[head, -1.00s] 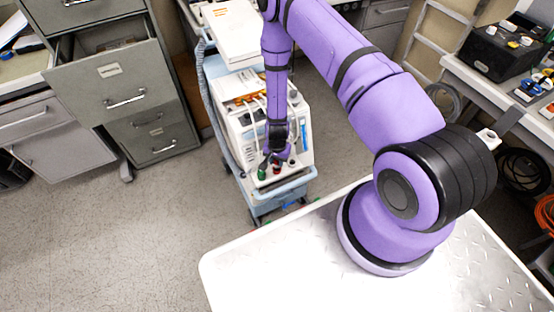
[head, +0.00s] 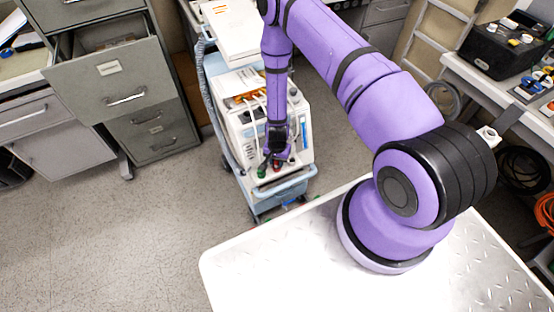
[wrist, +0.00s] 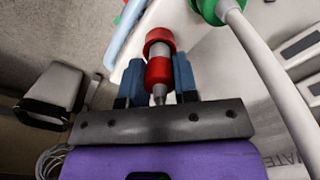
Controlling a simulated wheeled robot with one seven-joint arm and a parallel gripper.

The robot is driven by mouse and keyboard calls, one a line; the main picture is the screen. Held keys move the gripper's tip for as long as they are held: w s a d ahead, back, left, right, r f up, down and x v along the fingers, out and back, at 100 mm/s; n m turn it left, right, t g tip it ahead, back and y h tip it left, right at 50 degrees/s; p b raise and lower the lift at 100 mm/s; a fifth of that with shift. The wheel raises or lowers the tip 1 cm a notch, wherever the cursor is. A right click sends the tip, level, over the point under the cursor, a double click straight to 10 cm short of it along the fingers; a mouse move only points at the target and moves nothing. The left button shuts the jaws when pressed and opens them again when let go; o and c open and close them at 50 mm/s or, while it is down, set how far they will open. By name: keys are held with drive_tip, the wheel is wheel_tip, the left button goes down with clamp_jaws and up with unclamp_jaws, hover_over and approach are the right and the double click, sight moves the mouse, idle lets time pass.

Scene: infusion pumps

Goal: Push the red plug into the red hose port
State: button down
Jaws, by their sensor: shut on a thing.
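My gripper (wrist: 157,68) has its two blue fingers shut on the red plug (wrist: 158,74), one finger on each side. A red ring (wrist: 159,38), which looks like the red hose port, lies just beyond the plug. A pale section shows between the two red parts; whether the plug's tip is inside the port cannot be told. In the head view, my gripper (head: 273,153) is low at the front of the pump cart, by a small red part (head: 277,163) and a green part (head: 262,170). The fingers are too small to make out there.
A green connector (wrist: 212,8) with a thick white hose (wrist: 265,75) is close to the right of my gripper. The white and blue pump cart (head: 262,130) stands on open floor. A grey cabinet (head: 150,105) with an open drawer is to the left.

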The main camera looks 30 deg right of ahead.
drive_tip(key=shift+f, duration=0.75)
drive_tip(key=c, duration=0.8)
unclamp_jaws()
wheel_tip(320, 180, up, 10)
drive_tip(key=shift+r, duration=0.4)
